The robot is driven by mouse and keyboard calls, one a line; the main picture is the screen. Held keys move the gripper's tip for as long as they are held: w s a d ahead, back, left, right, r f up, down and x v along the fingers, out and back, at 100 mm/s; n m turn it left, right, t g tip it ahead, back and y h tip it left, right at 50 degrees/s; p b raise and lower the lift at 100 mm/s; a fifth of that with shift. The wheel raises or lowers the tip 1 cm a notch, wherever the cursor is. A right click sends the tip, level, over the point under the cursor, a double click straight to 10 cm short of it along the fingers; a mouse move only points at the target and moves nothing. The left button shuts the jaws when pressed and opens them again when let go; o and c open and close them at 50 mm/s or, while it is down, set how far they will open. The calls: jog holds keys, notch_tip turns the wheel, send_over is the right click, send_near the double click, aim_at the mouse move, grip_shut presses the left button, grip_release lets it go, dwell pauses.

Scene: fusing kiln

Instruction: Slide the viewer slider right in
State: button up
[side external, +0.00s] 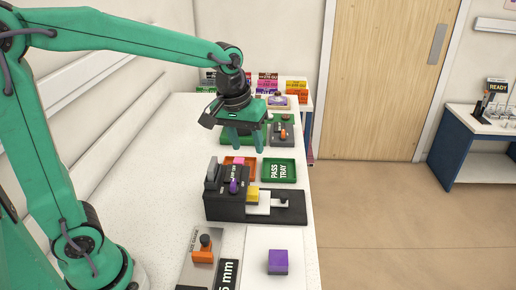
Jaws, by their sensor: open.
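A dark grey device (226,209), apparently the viewer, sits on the white bench in the middle of the view. A low dark arm with a white strip (262,208) extends from its right side, and a small upright dark knob (284,200) stands near its outer end. This looks like the slider, drawn out to the right. A yellow block (252,195) sits where the strip meets the body. A purple lever (233,186) is on the body. My gripper (247,143) is open and empty, pointing down beyond the device, apart from the slider.
A green "PASS TRAY" (268,180) and an orange tray (232,165) with a pink block lie just behind the device. A grey box with an orange-and-black switch (283,139) stands farther back. A purple block (278,261) and an orange-handled gauge (203,256) are in front.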

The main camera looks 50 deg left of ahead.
jog(key=s+a+r+m+t, duration=0.1)
jog(key=s+m, duration=0.1)
jog(key=s, duration=0.5)
jog(key=s+a+m+t, duration=0.1)
jog(key=s+m+t, duration=0.1)
jog(key=s, duration=0.6)
jog(key=shift+s+a+r+m, duration=0.2)
jog(key=shift+s+r+m, duration=0.05)
jog(key=shift+r+m, duration=0.15)
jog(key=shift+f, duration=0.1)
dwell(0.6)
jog(key=w+d+f+n+g, duration=0.1)
jog(key=w+n+g, duration=0.1)
jog(key=w, duration=0.6)
jog(key=w+d+f+n+g, duration=0.1)
jog(key=w+n, duration=0.2)
jog(key=w, duration=0.4)
jog(key=w+d+f+n, duration=0.1)
jog(key=w+f, duration=0.2)
jog(key=w+d+f+n+g, duration=0.1)
jog(key=w+f, duration=0.3)
jog(key=w+d+f+n+g, duration=0.1)
jog(key=w+f, duration=0.3)
jog(key=shift+w+d+f+n, duration=0.1)
jog(key=shift+w+f+n, duration=0.1)
jog(key=shift+n, duration=0.2)
